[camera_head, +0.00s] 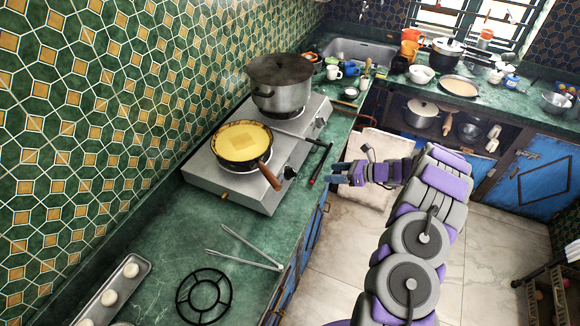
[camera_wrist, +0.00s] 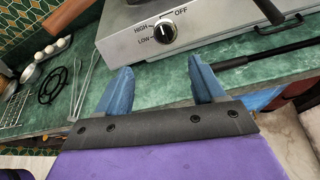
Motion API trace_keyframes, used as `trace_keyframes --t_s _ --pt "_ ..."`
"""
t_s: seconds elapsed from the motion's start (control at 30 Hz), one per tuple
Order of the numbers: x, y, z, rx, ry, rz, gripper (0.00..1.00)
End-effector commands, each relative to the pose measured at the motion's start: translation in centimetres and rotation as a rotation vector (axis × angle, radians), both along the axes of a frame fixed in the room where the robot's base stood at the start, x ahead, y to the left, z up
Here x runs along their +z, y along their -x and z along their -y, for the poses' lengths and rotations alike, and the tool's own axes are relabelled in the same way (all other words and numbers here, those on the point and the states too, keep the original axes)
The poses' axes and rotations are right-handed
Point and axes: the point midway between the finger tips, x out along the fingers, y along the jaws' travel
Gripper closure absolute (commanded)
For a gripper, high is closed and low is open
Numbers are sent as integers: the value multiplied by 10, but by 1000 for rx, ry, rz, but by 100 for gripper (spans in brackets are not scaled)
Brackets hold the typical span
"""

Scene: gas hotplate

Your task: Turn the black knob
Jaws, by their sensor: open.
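The hotplate (camera_head: 205,185) is a silver two-burner unit on the green counter. The black knob (camera_head: 290,172) is on its front face; in the wrist view the knob (camera_wrist: 165,32) shows a dark dial with a silver rim, beside HIGH, LOW and OFF marks. My gripper (camera_head: 336,175) is just off the counter's front edge, to the right of the knob. In the wrist view its two blue fingers (camera_wrist: 160,78) are spread apart, with nothing between them. The knob lies beyond the fingertips, roughly centred between them, and is not touched.
A pan (camera_head: 243,143) with yellow food sits on the near burner, its wooden handle (camera_head: 270,177) jutting over the front near the knob. A black rod (camera_head: 321,163) and tongs (camera_head: 245,255) lie on the counter.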

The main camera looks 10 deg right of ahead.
Motion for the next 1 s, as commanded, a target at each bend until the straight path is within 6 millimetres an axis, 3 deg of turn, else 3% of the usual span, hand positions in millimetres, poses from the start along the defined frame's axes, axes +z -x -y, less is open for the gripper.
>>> trace_keyframes --t_s 0.13,0.27,0.6,1.0 --pt "-6 -2 5 -19 -9 -9 32" --pt "-11 -8 -5 -19 -9 -11 32" --pt "-35 -38 -61 -14 -5 -10 32" --pt "-64 -73 -115 -17 -9 -12 32"
